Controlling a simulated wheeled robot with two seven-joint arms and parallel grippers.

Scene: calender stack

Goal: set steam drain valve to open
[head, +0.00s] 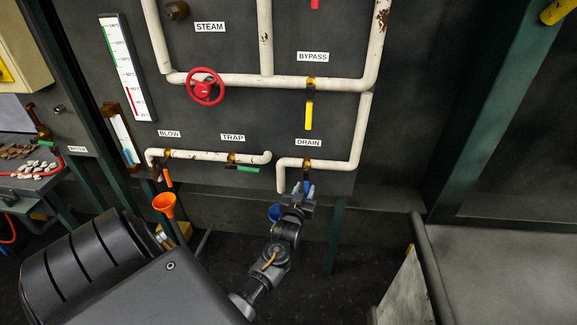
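The drain valve (307,163) is a brass body on the low white pipe, below the DRAIN label (308,142). Its blue handle (307,175) hangs down from it, across the pipe, and its lower part is at the gripper. My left gripper (303,188) is right at the handle's lower end, pointing up at the panel. The fingers are small and partly merge with the handle, so I cannot tell whether they are open, shut or touching it. My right gripper is out of view.
Nearby are a yellow bypass handle (308,116), a green trap handle (247,169), an orange blow handle (168,178) and a red handwheel (206,87). A grey bench (510,265) is at the right.

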